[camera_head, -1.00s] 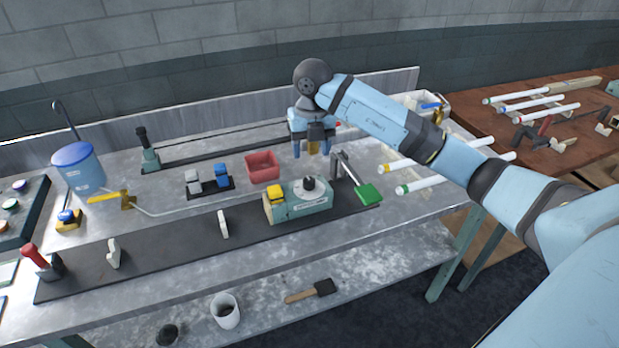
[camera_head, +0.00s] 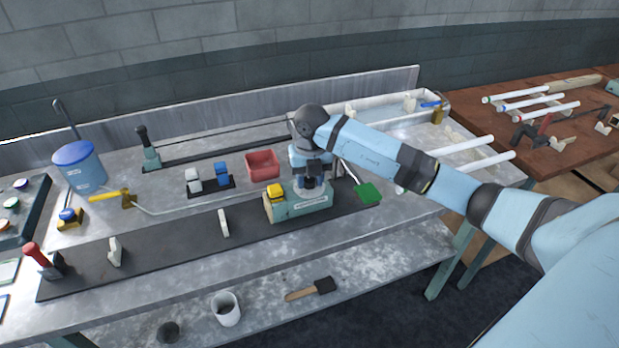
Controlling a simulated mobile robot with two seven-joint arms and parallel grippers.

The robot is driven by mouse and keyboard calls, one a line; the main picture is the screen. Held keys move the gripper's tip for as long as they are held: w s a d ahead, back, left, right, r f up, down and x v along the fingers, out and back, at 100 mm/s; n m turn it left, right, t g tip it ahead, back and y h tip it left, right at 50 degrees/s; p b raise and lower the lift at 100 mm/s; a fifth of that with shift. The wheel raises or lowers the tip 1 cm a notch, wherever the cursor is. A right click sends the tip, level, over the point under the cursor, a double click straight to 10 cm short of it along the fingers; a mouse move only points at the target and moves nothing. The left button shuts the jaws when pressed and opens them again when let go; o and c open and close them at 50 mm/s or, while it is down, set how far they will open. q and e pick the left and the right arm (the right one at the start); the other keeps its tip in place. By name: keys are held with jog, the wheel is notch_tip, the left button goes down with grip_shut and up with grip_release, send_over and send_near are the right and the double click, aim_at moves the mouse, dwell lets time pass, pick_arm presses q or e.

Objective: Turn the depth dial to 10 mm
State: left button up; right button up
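That gripper points down directly over the housing, at the dial's place. Its fingertips are too dark and small to show whether they are open, shut or touching the knob. The dial's scale cannot be read. My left gripper is not in view.
A red bin (camera_head: 262,166) stands just behind the housing, beside blue and grey blocks (camera_head: 221,175). A green paddle (camera_head: 368,193) sits close on the right. White tubes (camera_head: 463,145) lie farther right. A blue-lidded bucket (camera_head: 80,166) stands at the left.

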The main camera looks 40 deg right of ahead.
jog(key=c, duration=0.5)
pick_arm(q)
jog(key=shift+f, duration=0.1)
pick_arm(e)
jog(key=shift+o, duration=0.2)
